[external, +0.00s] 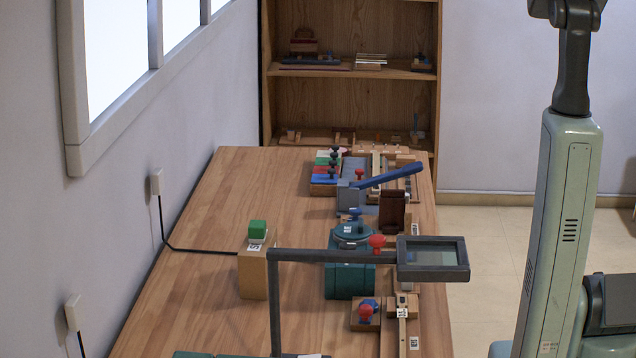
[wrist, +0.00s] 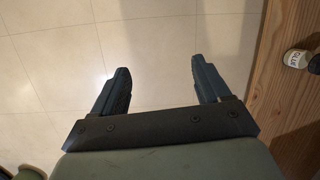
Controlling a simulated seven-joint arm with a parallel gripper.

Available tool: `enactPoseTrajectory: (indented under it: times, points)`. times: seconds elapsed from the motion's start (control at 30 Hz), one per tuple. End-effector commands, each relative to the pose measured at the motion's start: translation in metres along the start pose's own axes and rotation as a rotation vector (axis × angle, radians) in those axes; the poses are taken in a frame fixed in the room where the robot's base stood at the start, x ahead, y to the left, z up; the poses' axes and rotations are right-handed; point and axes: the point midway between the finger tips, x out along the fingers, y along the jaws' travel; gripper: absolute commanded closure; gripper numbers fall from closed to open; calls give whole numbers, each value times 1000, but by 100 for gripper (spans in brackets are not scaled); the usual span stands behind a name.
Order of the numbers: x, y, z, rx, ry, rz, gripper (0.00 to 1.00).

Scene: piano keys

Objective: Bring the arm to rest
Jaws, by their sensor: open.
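My gripper (wrist: 161,88) is open and empty in the wrist view, its two dark fingers apart over the tiled floor. The wooden table's edge shows to the right of the fingers. In the external view my arm rises at the right, off the table's right side, and its end is out of the picture at the top. The piano keys show as a small set of coloured bars (external: 325,172) at the far part of the table, with dark knobs beside or on them.
The wooden table (external: 195,270) has free room on its left. A blue lever (external: 390,175), a green block on a wooden box (external: 253,272), a teal lidded pot (external: 350,236) and a grey post with a framed panel (external: 433,254) stand on it. A shelf (external: 350,105) is behind. Tiled floor (wrist: 150,50) lies below my gripper.

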Motion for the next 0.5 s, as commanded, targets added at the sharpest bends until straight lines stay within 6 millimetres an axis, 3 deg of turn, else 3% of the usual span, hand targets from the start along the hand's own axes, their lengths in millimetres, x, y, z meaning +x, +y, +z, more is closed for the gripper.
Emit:
enactPoseTrajectory:
  times: [0.03,0.3,0.5]
  points:
    - [10,1,23,14,-35,0,24]
    - [53,4,122,83,-209,4,24]
    - [68,4,174,120,-301,9,24]
